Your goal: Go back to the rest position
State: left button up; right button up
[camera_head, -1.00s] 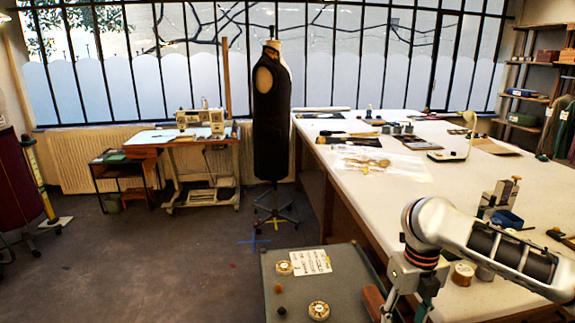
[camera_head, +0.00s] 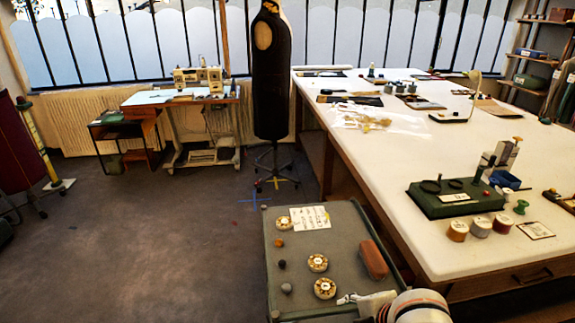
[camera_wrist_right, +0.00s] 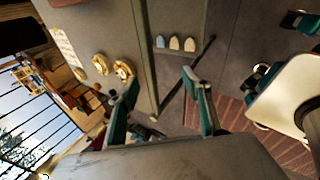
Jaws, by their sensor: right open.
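My right gripper (camera_wrist_right: 160,82) shows in the right wrist view with its two teal fingers spread wide apart. Nothing is between the fingers. It is apart from the grey-topped stand, which shows on the left of that view with round tins (camera_wrist_right: 124,69). In the head view, part of my right arm (camera_head: 418,307) shows at the bottom edge, beside the near right corner of the grey stand (camera_head: 345,222). The right gripper's fingers cannot be made out there. My left gripper is in neither view.
The stand holds several round tins (camera_head: 317,263), small balls (camera_head: 282,264), a card (camera_head: 310,218) and a brown case (camera_head: 373,259). A long white table (camera_head: 420,150) on the right bears a green box (camera_head: 455,198) and spools (camera_head: 457,231). Floor (camera_head: 150,235) at left is clear.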

jog(key=s+d+m+h, duration=0.2)
jog(key=s+d+m, duration=0.25)
jog(key=d, duration=0.25)
jog(key=s+d+f+m+t+h, duration=0.1)
jog(key=s+d+m+h, duration=0.3)
jog(key=d, duration=0.3)
jog(key=s+d+m+h, duration=0.1)
jog(key=s+d+m, duration=0.45)
jog(key=d, duration=0.25)
jog(key=w+a+f+m+t+y, duration=0.1)
jog(key=a+f+m+t+y, duration=0.2)
jog(key=a+f, duration=1.1)
notch_tip(320, 180, down, 3)
jog(key=y, duration=0.3)
jog(key=shift+w+a+m, duration=0.2)
jog(key=shift+w+m, duration=0.1)
jog(key=shift+w, duration=0.1)
